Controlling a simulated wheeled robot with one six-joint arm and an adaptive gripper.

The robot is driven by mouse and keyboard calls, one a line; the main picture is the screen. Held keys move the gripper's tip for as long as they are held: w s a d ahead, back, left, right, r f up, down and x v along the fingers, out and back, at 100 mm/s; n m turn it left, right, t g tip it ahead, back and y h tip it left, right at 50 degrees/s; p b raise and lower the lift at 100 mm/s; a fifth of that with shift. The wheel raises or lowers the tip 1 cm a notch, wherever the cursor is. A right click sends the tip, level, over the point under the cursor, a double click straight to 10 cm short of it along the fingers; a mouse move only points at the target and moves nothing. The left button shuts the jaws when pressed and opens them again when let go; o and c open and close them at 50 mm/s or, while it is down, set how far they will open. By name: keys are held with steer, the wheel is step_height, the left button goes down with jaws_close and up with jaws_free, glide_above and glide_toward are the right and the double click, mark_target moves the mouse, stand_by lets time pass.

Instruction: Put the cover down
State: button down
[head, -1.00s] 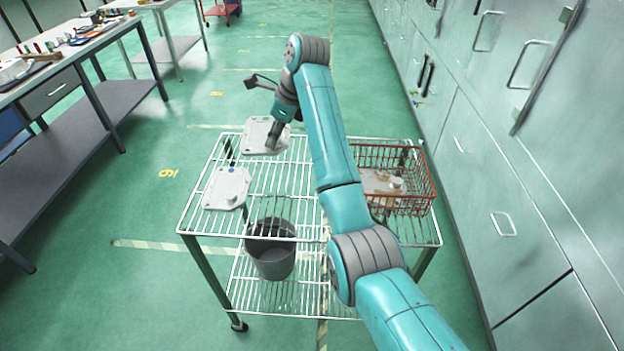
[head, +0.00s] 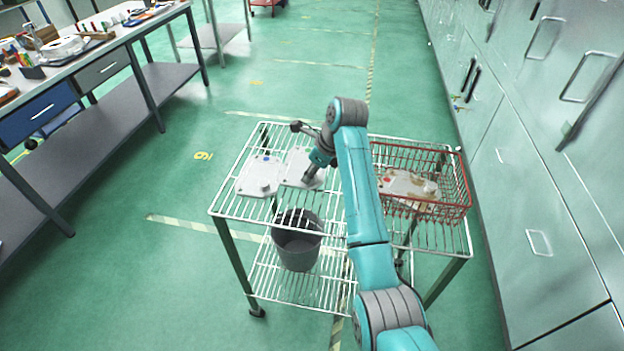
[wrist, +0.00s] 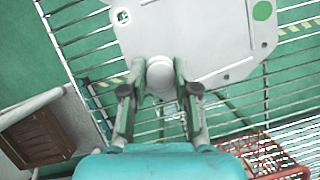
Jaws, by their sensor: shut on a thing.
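The white cover (head: 296,160) in my gripper (head: 310,179) is a flat plate at the upper left of the wire cart. In the wrist view the cover (wrist: 212,40) has a green dot near one corner, and my gripper (wrist: 160,85) is shut on its round knob. It lies over the cart's wires; I cannot tell whether it touches them. A second white cover (head: 256,187) with a blue dot lies on the wire shelf just to the left, very close to the held one. My gripper and arm partly hide the held cover in the head view.
The wire cart's top shelf (head: 280,213) has bare wires at the front and middle. A red wire basket (head: 447,207) on its right holds a casting with a red dot (head: 405,187). A grey bin (head: 297,249) stands on the lower shelf. Cabinets (head: 545,190) flank the right.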

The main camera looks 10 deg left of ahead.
steer(key=shift+f, duration=1.4)
steer(key=c, duration=0.9)
jaws_free()
steer(key=shift+f, duration=0.1)
steer(key=shift+o, duration=0.2)
steer(key=v, duration=1.2)
